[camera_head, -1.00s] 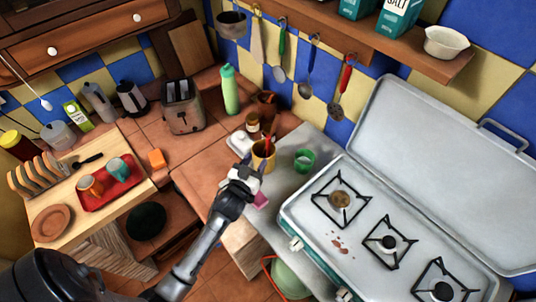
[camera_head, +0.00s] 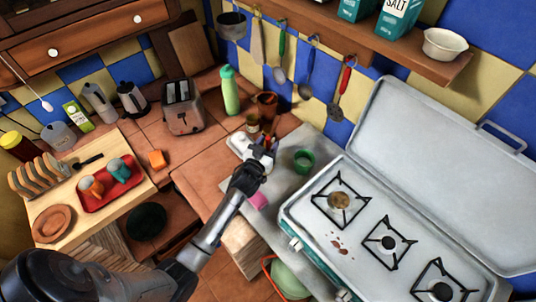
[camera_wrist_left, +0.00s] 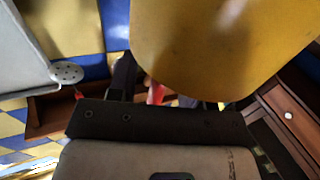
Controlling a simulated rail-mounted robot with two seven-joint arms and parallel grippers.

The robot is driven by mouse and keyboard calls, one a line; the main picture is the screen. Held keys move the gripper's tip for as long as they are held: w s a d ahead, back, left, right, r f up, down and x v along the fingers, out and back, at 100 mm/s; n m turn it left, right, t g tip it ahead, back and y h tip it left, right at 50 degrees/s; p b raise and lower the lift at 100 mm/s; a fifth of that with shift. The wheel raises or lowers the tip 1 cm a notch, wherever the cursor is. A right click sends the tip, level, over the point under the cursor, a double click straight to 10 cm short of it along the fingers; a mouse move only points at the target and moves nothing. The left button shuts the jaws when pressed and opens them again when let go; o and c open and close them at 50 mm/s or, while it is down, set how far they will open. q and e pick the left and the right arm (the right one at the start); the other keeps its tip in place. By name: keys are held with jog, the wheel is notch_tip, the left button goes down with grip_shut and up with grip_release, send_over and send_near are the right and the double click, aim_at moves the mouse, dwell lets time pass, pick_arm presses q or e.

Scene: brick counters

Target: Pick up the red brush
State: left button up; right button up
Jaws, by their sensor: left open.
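The red brush (camera_wrist_left: 156,92) shows in the left wrist view as a small red piece just past the dark edge of my left gripper, beside a large yellow mug (camera_wrist_left: 215,45). In the head view my left gripper (camera_head: 266,148) is at the mug on the counter near the corner and hides most of it. A bit of red shows at the fingertips there. The gripper is open, with its fingers around or close to the red brush; I cannot tell whether they touch it. My right gripper is not in view.
A brown jar (camera_head: 267,103) and a green bottle (camera_head: 230,90) stand behind. The open camping stove (camera_head: 385,225) fills the right side.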

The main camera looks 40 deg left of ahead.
pick_arm(q)
grip_shut()
dwell(0.4)
